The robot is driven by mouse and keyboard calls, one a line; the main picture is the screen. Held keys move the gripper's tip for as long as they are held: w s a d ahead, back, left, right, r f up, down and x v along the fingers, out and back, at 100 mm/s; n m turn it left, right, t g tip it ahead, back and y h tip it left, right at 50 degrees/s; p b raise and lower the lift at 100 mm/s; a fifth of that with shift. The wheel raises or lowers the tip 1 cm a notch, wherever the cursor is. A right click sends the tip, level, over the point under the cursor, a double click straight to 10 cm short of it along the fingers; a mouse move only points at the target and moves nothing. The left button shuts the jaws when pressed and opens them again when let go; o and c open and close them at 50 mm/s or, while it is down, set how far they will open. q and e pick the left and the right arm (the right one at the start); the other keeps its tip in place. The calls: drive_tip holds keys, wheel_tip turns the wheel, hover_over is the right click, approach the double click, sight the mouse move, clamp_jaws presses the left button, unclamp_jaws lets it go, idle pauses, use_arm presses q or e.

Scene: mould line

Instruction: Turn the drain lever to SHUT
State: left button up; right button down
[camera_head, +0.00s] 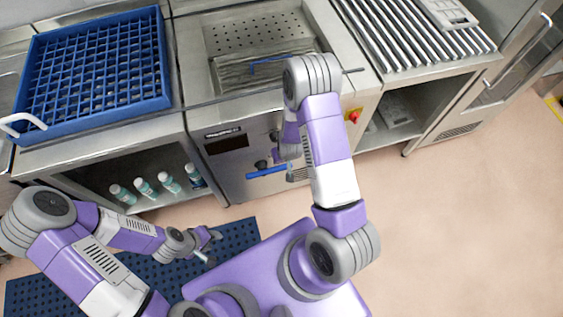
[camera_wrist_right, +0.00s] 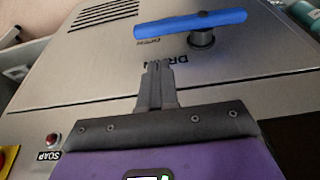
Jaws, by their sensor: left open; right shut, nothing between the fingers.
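The blue drain lever (camera_head: 268,172) lies roughly level on the steel front of the sink unit, with a dark pivot. In the right wrist view the lever (camera_wrist_right: 190,24) shows upside down; its longer end lies beside the OPEN label (camera_wrist_right: 152,43). The DRAIN label (camera_wrist_right: 168,62) is partly covered by my fingers. My right gripper (camera_wrist_right: 157,66) is shut and empty, with its tips close to the lever but visibly apart from it. In the head view my right arm hides most of that gripper. My left gripper (camera_head: 212,245) is open and empty, low above the dark blue mat. No SHUT label is readable.
A blue crate (camera_head: 40,113) stands on the left counter above a shelf of several bottles (camera_head: 145,188). A red knob (camera_head: 353,117) is on the panel at right. A blue rod (camera_head: 270,62) lies over the sink basin. The floor at right is clear.

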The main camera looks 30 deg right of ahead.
sight(282, 166)
drive_tip(key=b+x, duration=0.3)
drive_tip(key=x, duration=0.7)
drive_tip(key=shift+a, duration=0.1)
drive_tip(key=shift+s+f, duration=0.1)
drive_tip(key=shift+f, duration=0.1)
